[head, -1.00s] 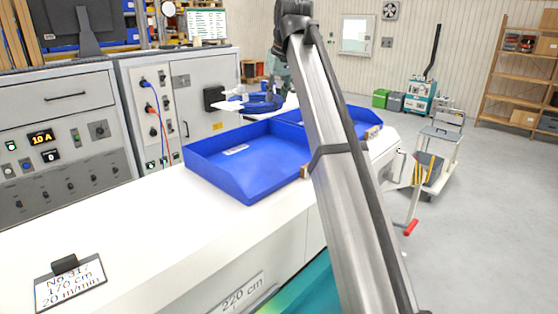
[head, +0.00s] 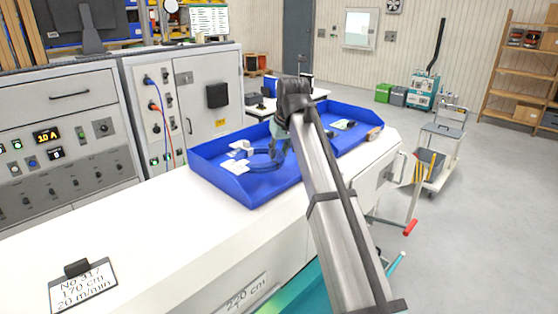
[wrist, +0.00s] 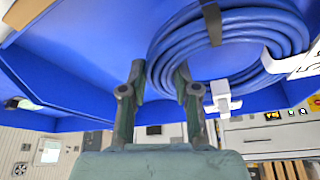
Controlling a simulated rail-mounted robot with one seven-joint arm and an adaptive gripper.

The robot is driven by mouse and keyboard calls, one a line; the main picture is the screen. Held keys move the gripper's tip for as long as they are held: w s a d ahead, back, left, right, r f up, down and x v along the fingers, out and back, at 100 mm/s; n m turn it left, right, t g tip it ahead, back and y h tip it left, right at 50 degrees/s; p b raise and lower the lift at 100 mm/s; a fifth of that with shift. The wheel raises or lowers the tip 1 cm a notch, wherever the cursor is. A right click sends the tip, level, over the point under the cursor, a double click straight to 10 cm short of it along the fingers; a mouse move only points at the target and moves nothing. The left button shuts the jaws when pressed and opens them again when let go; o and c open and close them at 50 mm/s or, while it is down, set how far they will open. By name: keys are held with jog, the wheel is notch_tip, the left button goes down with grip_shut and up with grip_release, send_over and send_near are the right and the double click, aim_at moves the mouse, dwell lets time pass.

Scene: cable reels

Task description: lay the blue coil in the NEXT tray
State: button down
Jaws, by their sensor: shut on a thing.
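The blue coil (head: 262,164) is at the left blue tray (head: 217,185), within its outline. It is a wound ring of blue cable with a dark tie and white tags, and it fills the upper right of the wrist view (wrist: 178,52). My gripper (head: 284,146) is shut on the coil's edge; its two fingers (wrist: 162,82) show in the wrist view. I cannot tell whether the coil touches the tray floor. A second blue tray (head: 350,109) adjoins on the right, with a small dark thing inside. No tray wording is legible.
The trays stand on a white bench (head: 150,225) with a card (head: 82,287) at its near left. Grey control cabinets (head: 65,140) with cables line the left. A small white table (head: 317,96) stands behind the trays. A trolley (head: 437,150) stands on the open floor at right.

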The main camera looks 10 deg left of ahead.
jog(key=shift+f+p, duration=0.5)
jog(key=shift+f, duration=1.4)
jog(key=shift+f, duration=0.1)
jog(key=c, duration=0.8)
grip_release()
jog(key=shift+c, duration=0.2)
jog(key=b+v, duration=0.3)
jog(key=v, duration=0.9)
jog(key=shift+s, duration=0.1)
